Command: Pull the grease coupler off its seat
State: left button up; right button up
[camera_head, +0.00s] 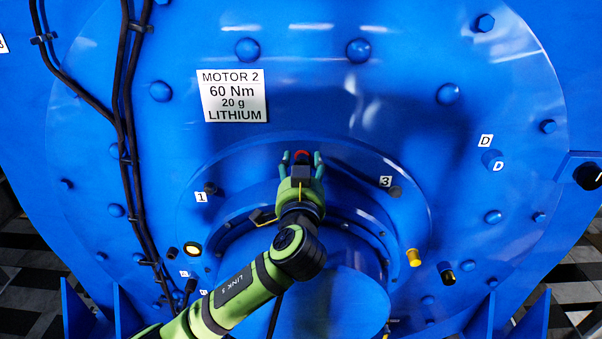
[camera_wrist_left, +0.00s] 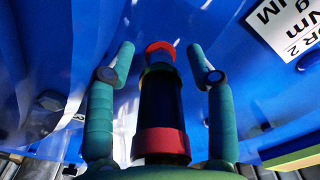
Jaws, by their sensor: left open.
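In the left wrist view a dark cylinder with a red lower collar and a red end, which looks like the grease coupler (camera_wrist_left: 160,105), stands between my left gripper's (camera_wrist_left: 160,48) two green fingers. Gaps show between it and both fingers, so the gripper is open around it and not closed on it. In the head view my left gripper (camera_head: 303,158) is at the upper part of the motor's round flange, with a bit of red (camera_head: 301,154) showing between its fingertips. The coupler's seat is hidden behind the gripper. My right gripper is not in view.
A white label (camera_head: 233,96) reads MOTOR 2, 60 Nm, 20 g, LITHIUM. Black cables (camera_head: 130,150) run down the left.

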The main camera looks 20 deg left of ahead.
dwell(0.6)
pick_arm(q)
grip_shut()
jog(key=shift+s, duration=0.15)
jog(key=shift+s+d, duration=0.1)
jog(key=shift+v, duration=0.85)
jog(key=shift+p+v, duration=0.3)
jog(key=shift+v, duration=1.6)
